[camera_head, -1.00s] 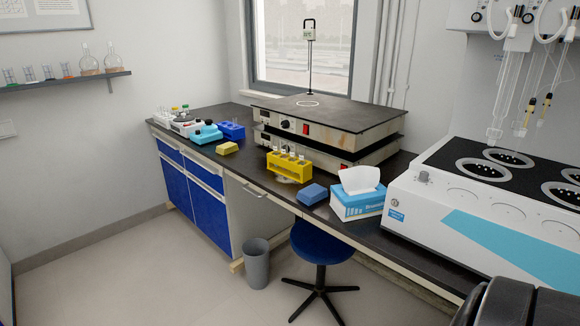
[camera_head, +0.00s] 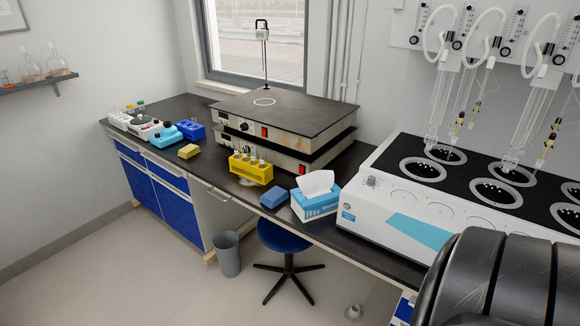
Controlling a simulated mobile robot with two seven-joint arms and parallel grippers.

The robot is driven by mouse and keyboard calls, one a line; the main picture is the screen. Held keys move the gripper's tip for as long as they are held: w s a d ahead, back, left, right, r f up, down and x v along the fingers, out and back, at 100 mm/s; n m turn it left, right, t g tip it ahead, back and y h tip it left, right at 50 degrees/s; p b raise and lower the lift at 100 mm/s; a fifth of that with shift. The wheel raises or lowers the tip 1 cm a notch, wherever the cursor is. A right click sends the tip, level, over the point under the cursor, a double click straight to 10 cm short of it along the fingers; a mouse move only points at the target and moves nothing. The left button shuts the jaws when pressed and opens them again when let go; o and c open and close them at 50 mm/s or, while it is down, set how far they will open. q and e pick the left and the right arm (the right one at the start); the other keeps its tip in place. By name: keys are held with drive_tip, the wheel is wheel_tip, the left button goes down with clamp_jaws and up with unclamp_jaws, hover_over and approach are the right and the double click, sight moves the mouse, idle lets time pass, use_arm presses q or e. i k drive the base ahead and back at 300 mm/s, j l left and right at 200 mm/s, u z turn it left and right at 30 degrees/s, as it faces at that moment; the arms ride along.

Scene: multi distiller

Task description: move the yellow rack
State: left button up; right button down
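The yellow rack (camera_head: 251,170) stands upright on the black bench top, near its front edge, and holds several clear tubes. It is in front of the stacked hot plates (camera_head: 284,123) and left of the blue sponge. Neither of my grippers is in view. A black ribbed part of my arm fills the lower right corner, but its gripper is outside the picture.
A blue sponge (camera_head: 274,197) and a tissue box (camera_head: 315,199) lie right of the rack; a yellow sponge (camera_head: 189,151) and blue rack (camera_head: 191,131) lie left. A white distiller (camera_head: 385,224) fills the right. A stool (camera_head: 284,238) and bin (camera_head: 228,254) stand below.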

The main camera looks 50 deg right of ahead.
sight(266, 173)
drive_tip(key=i+l+z, duration=0.1)
drive_tip(key=z, duration=0.25)
drive_tip(key=i+z, duration=0.15)
drive_tip(key=z, duration=0.2)
drive_tip(key=i+l+z, duration=0.1)
drive_tip(key=z, duration=0.3)
drive_tip(key=i, duration=0.05)
